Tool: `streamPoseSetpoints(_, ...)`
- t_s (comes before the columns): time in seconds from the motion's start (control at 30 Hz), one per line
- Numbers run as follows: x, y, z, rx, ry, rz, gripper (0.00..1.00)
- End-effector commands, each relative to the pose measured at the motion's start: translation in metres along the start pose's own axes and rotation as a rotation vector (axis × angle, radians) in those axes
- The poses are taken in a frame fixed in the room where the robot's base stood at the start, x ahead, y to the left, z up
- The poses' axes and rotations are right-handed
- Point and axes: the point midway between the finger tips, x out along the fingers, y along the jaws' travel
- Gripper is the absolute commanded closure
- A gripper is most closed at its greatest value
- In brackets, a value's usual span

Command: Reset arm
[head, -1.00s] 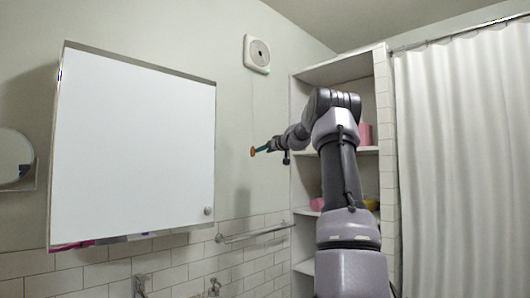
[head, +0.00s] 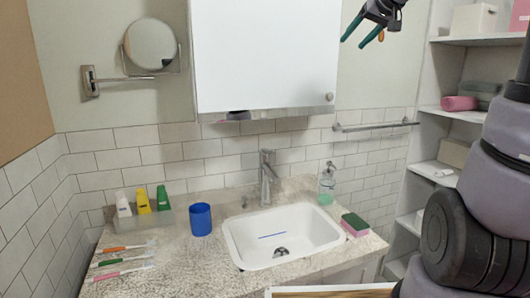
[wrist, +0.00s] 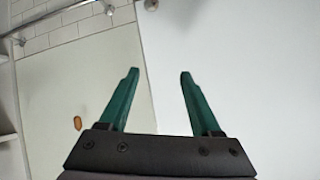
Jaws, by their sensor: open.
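My gripper (head: 352,43) shows at the top of the head view, in front of the wall just right of the white cabinet (head: 265,55). Its two teal fingers point down and left. They are apart with nothing between them. In the wrist view the open fingers (wrist: 160,73) stand before the white cabinet door (wrist: 240,60) and the pale wall. My arm's upper links are out of the head view; its thick lower links fill the right side.
Below are a sink (head: 285,240), faucet (head: 267,180), blue cup (head: 201,219), soap bottle (head: 327,188), sponge (head: 354,225), several toothbrushes and tubes. A towel bar (head: 375,126) and shelves (head: 470,40) are at right. A round mirror (head: 151,45) is at left.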

Motion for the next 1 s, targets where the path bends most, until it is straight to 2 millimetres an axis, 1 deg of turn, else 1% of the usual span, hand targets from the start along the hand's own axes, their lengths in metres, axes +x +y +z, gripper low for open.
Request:
streamPoseSetpoints(0.03,-0.018,-0.016,0.031,0.025,-0.035,0.009,0.35)
streamPoseSetpoints(0.07,-0.027,-0.021,0.05,0.047,-0.058,0.018,0.35)
streamPoseSetpoints(0.1,-0.039,-0.028,0.075,0.079,-0.088,0.031,0.35)
streamPoseSetpoints(0.17,-0.056,-0.034,0.114,0.127,-0.129,0.054,0.35)
streamPoseSetpoints(0.2,-0.067,-0.036,0.139,0.159,-0.153,0.071,0.35)
streamPoseSetpoints(0.27,-0.082,-0.036,0.175,0.207,-0.185,0.096,0.35)
streamPoseSetpoints(0.3,-0.09,-0.036,0.197,0.234,-0.202,0.113,0.35)
streamPoseSetpoints(0.4,-0.106,-0.032,0.242,0.294,-0.236,0.149,0.35)
streamPoseSetpoints(0.43,-0.109,-0.03,0.253,0.309,-0.243,0.158,0.35)
streamPoseSetpoints(0.5,-0.115,-0.027,0.271,0.335,-0.254,0.174,0.35)
streamPoseSetpoints(0.6,-0.118,-0.024,0.285,0.355,-0.263,0.188,0.35)
streamPoseSetpoints(0.7,-0.119,-0.023,0.288,0.362,-0.267,0.192,0.35)
streamPoseSetpoints(1.0,-0.118,-0.023,0.287,0.361,-0.265,0.192,0.35)
